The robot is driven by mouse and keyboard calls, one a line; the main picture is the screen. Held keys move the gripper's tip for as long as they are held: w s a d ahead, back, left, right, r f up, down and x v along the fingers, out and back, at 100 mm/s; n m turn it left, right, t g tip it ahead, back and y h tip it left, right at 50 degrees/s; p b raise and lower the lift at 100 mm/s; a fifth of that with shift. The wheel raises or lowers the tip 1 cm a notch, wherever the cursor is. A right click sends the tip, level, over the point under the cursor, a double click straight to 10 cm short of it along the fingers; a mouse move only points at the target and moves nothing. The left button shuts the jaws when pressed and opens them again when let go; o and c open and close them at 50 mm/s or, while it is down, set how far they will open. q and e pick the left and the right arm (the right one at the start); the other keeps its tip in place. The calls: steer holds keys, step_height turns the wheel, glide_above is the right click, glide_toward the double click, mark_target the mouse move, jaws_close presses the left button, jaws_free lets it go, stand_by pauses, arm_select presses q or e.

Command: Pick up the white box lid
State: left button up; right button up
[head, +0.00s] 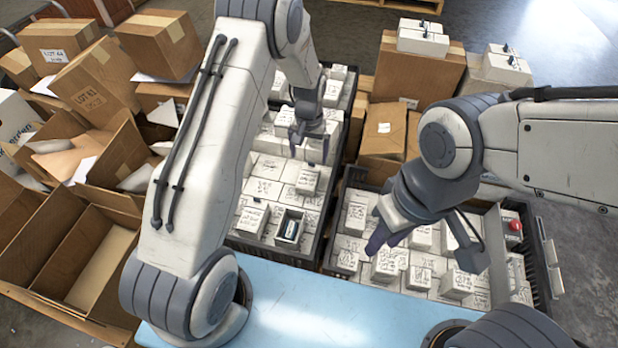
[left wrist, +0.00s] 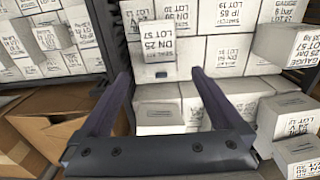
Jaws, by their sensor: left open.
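White labelled boxes (head: 265,188) fill the crate under my left gripper (head: 309,152). One open box (head: 289,229) there shows a dark inside with something in it. I cannot tell for certain which white top is the lid. My left gripper is open and empty above the boxes; in the left wrist view its fingers (left wrist: 161,76) spread on either side of a white box marked DN 25 LOT 57 (left wrist: 156,45), which sits higher than its neighbours. I cannot tell whether they touch it. My right gripper (head: 424,250) is open with fingers spread over the right crate (head: 540,262).
Brown cartons (head: 95,80) are piled at the left, with an open empty carton (head: 75,250) in front. More cartons (head: 420,65) with white boxes on top stand at the back. A red button (head: 515,225) is at the right. A light blue surface (head: 310,305) is in front.

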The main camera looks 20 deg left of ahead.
mark_target(309, 176)
arm_select(q)
step_height(309, 176, down, 3)
steer(key=shift+r+b, duration=0.1)
steer(key=shift+b, duration=0.3)
steer(key=f+b, duration=0.2)
steer(key=f, duration=0.1)
steer(key=f+b, duration=0.1)
steer(key=f, duration=0.1)
steer(key=shift+s+f, duration=0.1)
steer(key=shift+s, duration=0.3)
steer(key=c, duration=1.3)
